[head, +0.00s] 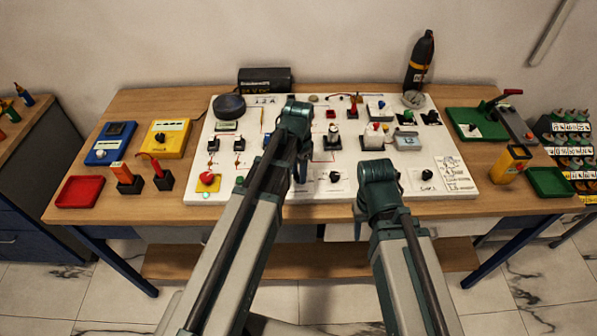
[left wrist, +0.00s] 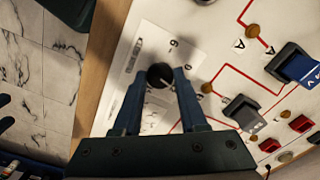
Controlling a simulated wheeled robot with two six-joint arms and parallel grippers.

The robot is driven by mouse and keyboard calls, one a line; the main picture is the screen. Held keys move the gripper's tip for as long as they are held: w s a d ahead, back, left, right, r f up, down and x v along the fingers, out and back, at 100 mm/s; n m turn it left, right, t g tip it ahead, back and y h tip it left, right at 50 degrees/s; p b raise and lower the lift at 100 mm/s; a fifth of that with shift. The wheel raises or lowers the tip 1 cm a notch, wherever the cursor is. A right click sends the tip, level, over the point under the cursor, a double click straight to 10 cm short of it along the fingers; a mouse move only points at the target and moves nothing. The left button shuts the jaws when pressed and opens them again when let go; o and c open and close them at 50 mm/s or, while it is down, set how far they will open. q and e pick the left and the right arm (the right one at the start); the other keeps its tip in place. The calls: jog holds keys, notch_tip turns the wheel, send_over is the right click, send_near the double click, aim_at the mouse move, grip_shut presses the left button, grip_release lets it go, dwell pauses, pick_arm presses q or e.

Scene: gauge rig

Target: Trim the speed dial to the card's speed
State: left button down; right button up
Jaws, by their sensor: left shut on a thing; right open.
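The speed dial, a dark round knob (left wrist: 160,75), sits on a white label with printed numbers near the white board's (head: 318,197) front edge. My left gripper (left wrist: 159,84) is shut on this knob in the left wrist view, one finger at each side.
Near the dial are a black-and-grey plug block (left wrist: 243,112) and a blue block (left wrist: 298,68). A black knob (head: 335,177) and a red button on yellow (head: 207,180) sit along the front. Yellow (head: 165,138) and blue (head: 110,143) meters stand left; a red tray (head: 80,192) is beside them.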

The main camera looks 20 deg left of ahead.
pick_arm(q)
jog(key=shift+m, duration=1.5)
jog(key=shift+c, duration=2.2)
grip_release()
jog(key=shift+r, duration=0.1)
notch_tip(320, 180, up, 14)
jog(key=p, duration=1.3)
jog(key=shift+f+p, duration=0.2)
jog(key=shift+p, duration=0.2)
